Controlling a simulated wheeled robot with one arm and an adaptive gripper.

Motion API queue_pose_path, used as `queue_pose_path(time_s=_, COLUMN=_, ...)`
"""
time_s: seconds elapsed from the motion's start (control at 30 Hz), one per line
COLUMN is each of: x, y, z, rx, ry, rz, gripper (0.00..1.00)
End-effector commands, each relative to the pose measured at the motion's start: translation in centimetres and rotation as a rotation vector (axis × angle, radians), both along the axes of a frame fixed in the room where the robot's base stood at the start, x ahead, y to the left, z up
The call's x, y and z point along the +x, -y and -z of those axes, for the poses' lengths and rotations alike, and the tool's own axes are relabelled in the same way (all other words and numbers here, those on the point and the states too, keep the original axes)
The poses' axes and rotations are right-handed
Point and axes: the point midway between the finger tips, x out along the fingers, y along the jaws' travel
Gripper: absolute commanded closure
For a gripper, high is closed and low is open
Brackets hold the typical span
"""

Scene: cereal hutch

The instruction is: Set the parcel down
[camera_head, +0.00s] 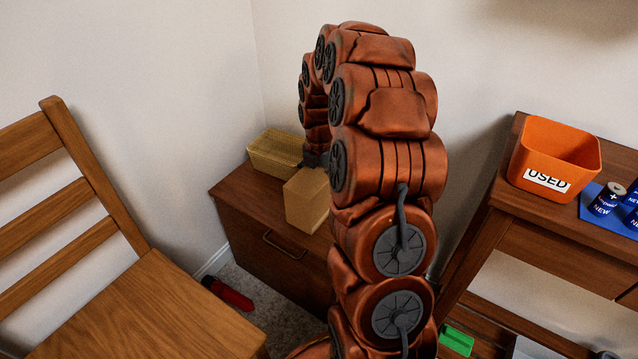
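The parcel, a plain tan box (305,202), is upright at the low brown cabinet (240,190), in front of a yellow woven basket (275,150). My gripper (314,160) is at the top of the box, pointing down, at the end of my copper-coloured arm. My arm hides part of the gripper and the box's right side. The fingers are too small and covered to tell whether they are open or shut on the box. I cannot tell whether the box's base touches the cabinet top.
A wooden chair (140,300) stands at left. A red cylinder-like object (228,294) lies on the floor by the cabinet. At right, a wooden table (510,225) holds an orange "USED" bin (553,160) and blue "NEW" batteries (606,198). A green item (456,341) is below.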

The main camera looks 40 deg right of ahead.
Motion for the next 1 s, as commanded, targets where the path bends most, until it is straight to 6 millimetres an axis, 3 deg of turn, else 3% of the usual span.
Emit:
queue_pose_path(time_s=0.37, x=0.02, y=0.02, z=0.34, rx=0.000, ry=0.001, rz=0.001, gripper=0.79)
queue_pose_path(time_s=0.4, x=0.03, y=0.01, z=0.44, rx=0.000, ry=0.000, rz=0.001, gripper=0.11)
queue_pose_path(time_s=0.5, x=0.03, y=0.02, z=0.43, rx=-0.001, ry=0.001, rz=0.001, gripper=0.01)
queue_pose_path(time_s=1.0, x=0.04, y=0.02, z=-0.18, rx=0.000, ry=0.002, rz=0.000, gripper=0.00)
